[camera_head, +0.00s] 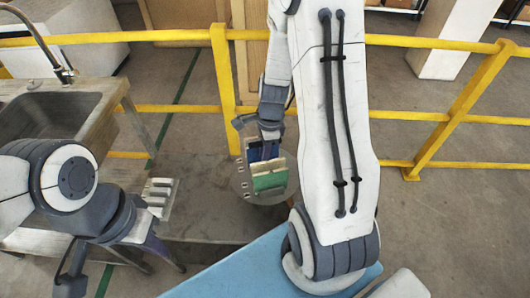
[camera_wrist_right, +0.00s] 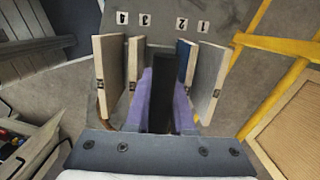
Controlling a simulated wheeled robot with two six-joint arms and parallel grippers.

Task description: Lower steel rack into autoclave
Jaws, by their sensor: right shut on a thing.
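My right gripper (camera_head: 266,146) points down at the steel rack. In the right wrist view its purple fingers (camera_wrist_right: 165,105) are shut on the rack's dark upright handle (camera_wrist_right: 163,85). Tiles stand on both sides: beige ones (camera_wrist_right: 108,70) left, a blue one (camera_wrist_right: 184,62) and a pale one (camera_wrist_right: 208,80) right. The head view also shows a green tile (camera_head: 270,182). The rack is over a round grey metal thing (camera_head: 241,185), possibly the autoclave; I cannot tell whether it is inside. The rack's base is hidden. My left gripper (camera_head: 160,246) is low at left, its opening unclear.
Number labels 4 to 1 (camera_wrist_right: 162,21) lie on a grey surface beyond the tiles. A white slotted holder (camera_head: 160,194) stands near my left gripper. A sink (camera_head: 45,112) is at left. Yellow railing (camera_head: 410,117) runs behind. The floor at right is open.

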